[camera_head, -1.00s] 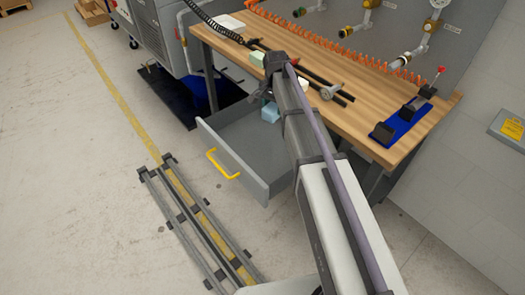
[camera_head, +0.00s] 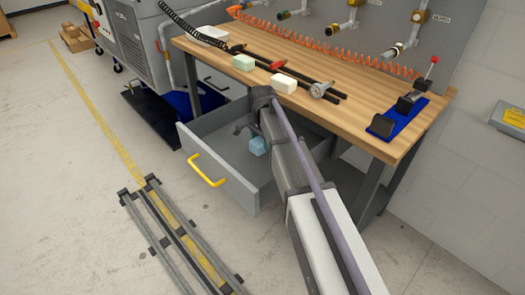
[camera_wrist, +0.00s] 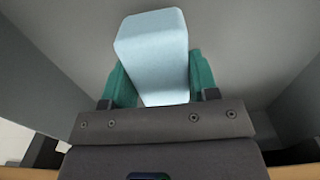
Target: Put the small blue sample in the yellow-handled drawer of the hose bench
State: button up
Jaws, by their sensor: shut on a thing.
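The small blue sample (camera_wrist: 152,55) is a light blue block held between the teal fingers of my gripper (camera_wrist: 158,80) in the wrist view. In the head view the blue sample (camera_head: 258,146) shows inside the open yellow-handled drawer (camera_head: 225,180), beside my arm. My gripper in the head view (camera_head: 250,135) is over the drawer and partly hidden by my arm. The drawer is pulled out, with its yellow handle (camera_head: 207,171) at the front. Grey drawer walls surround the block in the wrist view. Whether the block touches the drawer floor cannot be told.
On the wooden bench top (camera_head: 360,118) lie a pale green block (camera_head: 243,62), a white block (camera_head: 284,83), a white tray (camera_head: 211,35) and a metal fitting (camera_head: 320,89). A blue-based fixture (camera_head: 398,119) stands at the right. Floor rails (camera_head: 180,240) run in front of the drawer.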

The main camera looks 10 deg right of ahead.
notch_tip(320, 180, down, 3)
jog(key=shift+r+b, duration=0.1)
jog(key=shift+b, duration=0.5)
jog(key=shift+r, duration=0.25)
jog(key=shift+f, duration=0.2)
jog(key=o, duration=0.8)
jog(key=shift+o, duration=0.2)
notch_tip(320, 180, up, 13)
jog(key=p, duration=1.2)
jog(key=shift+f+p, duration=0.15)
jog(key=shift+p, duration=0.25)
jog(key=s+r+n+p, duration=0.2)
jog(key=s+n, duration=1)
jog(key=s, duration=1.2)
jog(key=shift+s+a+r+p, duration=0.2)
jog(key=shift+a+r+p, duration=0.15)
jog(key=shift+a, duration=0.05)
